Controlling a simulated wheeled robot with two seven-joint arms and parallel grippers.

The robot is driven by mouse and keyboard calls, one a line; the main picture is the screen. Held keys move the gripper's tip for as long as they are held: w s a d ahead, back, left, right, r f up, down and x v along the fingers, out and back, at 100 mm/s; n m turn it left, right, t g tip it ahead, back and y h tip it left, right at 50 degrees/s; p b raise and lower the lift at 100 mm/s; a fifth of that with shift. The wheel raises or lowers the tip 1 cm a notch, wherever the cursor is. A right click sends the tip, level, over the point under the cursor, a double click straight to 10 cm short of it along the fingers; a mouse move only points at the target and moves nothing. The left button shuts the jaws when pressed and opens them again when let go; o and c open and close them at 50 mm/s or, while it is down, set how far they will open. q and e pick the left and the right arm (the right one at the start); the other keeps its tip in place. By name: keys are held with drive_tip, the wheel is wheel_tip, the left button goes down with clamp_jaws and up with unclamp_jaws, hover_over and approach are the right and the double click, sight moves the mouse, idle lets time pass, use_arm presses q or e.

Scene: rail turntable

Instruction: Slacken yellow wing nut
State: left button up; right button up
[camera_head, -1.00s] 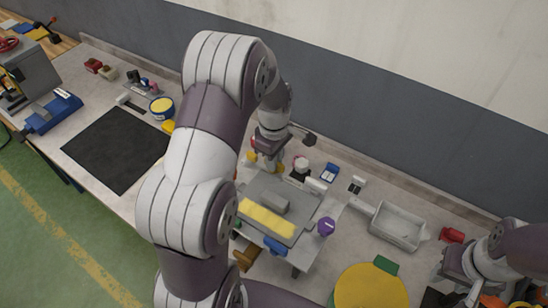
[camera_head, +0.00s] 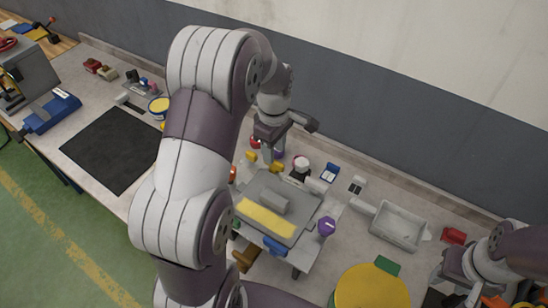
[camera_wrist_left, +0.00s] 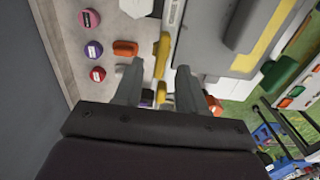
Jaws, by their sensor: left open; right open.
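A yellow wing nut (camera_wrist_left: 162,52) shows between and just beyond the fingers of my left gripper (camera_wrist_left: 160,68) in the left wrist view. The fingers are open and apart, with nothing gripped. Another yellow piece (camera_wrist_left: 164,92) lies nearer the palm. In the head view my left gripper (camera_head: 268,150) is above the back edge of the grey plate (camera_head: 300,212); yellow pieces (camera_head: 276,166) and (camera_head: 251,156) show around it. I cannot tell which of them is the wing nut there. My right gripper (camera_head: 442,297) is open at the bottom right, partly cut off.
The grey plate carries a yellow strip (camera_head: 266,218) and a grey block. A grey tray (camera_head: 398,228) and yellow disc (camera_head: 370,292) are to the right. An orange piece (camera_wrist_left: 125,47) lies beside the left finger.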

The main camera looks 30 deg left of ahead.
use_arm(q)
wheel_tip(320, 180, up, 9)
drive_tip(key=p, duration=0.3)
drive_tip(key=shift+s, duration=0.1)
